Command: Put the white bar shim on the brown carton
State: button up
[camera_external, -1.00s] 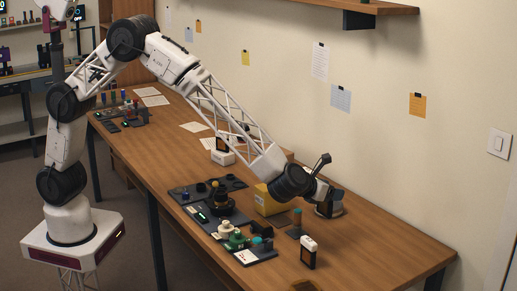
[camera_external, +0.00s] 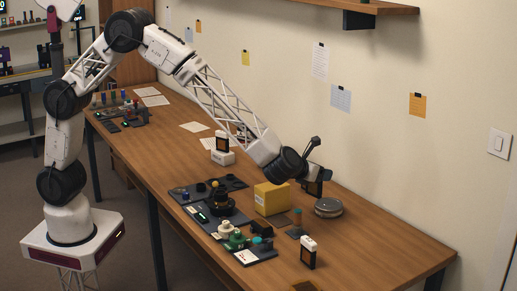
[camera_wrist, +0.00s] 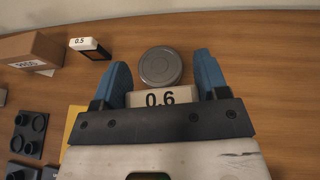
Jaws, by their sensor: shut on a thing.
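The white bar shim (camera_wrist: 162,97), with a black "0.6" on its face, lies between the two blue fingers of my gripper (camera_wrist: 166,88) in the wrist view. My gripper is shut on it. In the outside view my gripper (camera_external: 316,186) is above the tabletop, behind the round tin, and the shim cannot be made out clearly. The brown carton (camera_wrist: 35,48), with a white label, stands at the upper left in the wrist view, apart from my gripper. Only a bit of brown (camera_external: 305,286), seemingly the carton, shows at the bottom edge outside.
A round grey tin (camera_external: 328,207) stands near my gripper. A yellow box (camera_external: 270,199) is to its left. A white-and-black block marked "0.5" (camera_wrist: 90,48) stands beside the carton. Dark trays with small parts (camera_external: 262,252) lie nearer the front. Wood right of the tin is clear.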

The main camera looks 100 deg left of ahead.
jog(key=s+a+r+n+g+y, duration=0.1)
jog(key=s+a+r+n+g, duration=0.1)
jog(key=s+a, duration=1.4)
jog(key=s+a+r+n+g+y, duration=0.1)
jog(key=s+a+n+g, duration=0.4)
jog(key=s+a, duration=1)
jog(key=s+r+g, duration=0.1)
jog(key=s, duration=0.2)
jog(key=shift+s+a+y, duration=0.3)
jog(key=shift+a, duration=0.1)
jog(key=shift+w, duration=0.1)
jog(key=w+a+f, duration=0.1)
jog(key=w+a, duration=0.8)
jog(key=w, duration=0.3)
jog(key=shift+w+a+f, duration=0.3)
jog(key=shift+a, duration=0.05)
jog(key=shift+f, duration=0.15)
jog(key=shift+f, duration=1.6)
jog(key=shift+f, duration=0.15)
